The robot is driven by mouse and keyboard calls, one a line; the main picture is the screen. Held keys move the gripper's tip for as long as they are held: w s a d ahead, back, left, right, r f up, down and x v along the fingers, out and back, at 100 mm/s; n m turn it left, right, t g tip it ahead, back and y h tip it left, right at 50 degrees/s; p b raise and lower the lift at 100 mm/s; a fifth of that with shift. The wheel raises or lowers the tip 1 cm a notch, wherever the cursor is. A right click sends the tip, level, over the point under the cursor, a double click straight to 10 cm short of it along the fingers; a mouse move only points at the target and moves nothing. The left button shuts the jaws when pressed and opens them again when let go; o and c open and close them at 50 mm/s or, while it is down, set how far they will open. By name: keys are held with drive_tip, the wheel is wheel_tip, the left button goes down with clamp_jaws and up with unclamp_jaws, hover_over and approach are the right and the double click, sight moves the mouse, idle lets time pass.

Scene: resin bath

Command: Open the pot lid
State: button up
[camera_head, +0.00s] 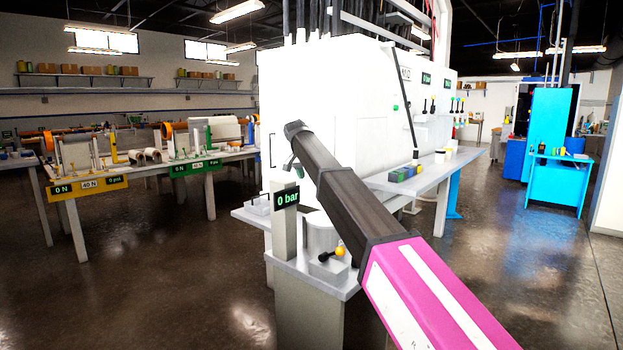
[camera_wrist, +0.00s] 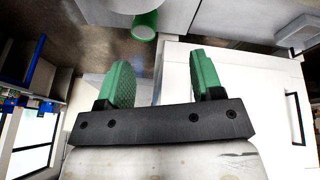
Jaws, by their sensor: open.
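A pale grey cylinder that looks like the pot (camera_head: 319,236) stands on a small stand at lower centre in the head view, just below my arm. I cannot make out its lid clearly there. My gripper (camera_head: 291,163) is up and to the left of the pot, in front of the big white cabinet, and clearly apart from the pot. In the wrist view my gripper (camera_wrist: 160,60) has its two green fingers spread with nothing between them. I cannot identify the pot in the wrist view.
A "0 bar" display (camera_head: 286,198) stands left of the pot. A small box with a black and an orange knob (camera_head: 330,262) is in front of it. The white cabinet (camera_head: 325,100) rises behind. A grey bench (camera_head: 430,180) is at right. Open floor lies at left and right.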

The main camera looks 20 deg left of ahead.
drive_tip(key=a+r, duration=0.2)
drive_tip(key=r, duration=0.1)
drive_tip(key=a+r, duration=0.1)
drive_tip(key=shift+s+a+r, duration=0.25)
drive_tip(key=shift+s+r, duration=0.05)
drive_tip(key=shift+s, duration=0.05)
idle(0.4)
idle(0.3)
drive_tip(key=v, duration=1.1)
drive_tip(key=shift+f, duration=0.1)
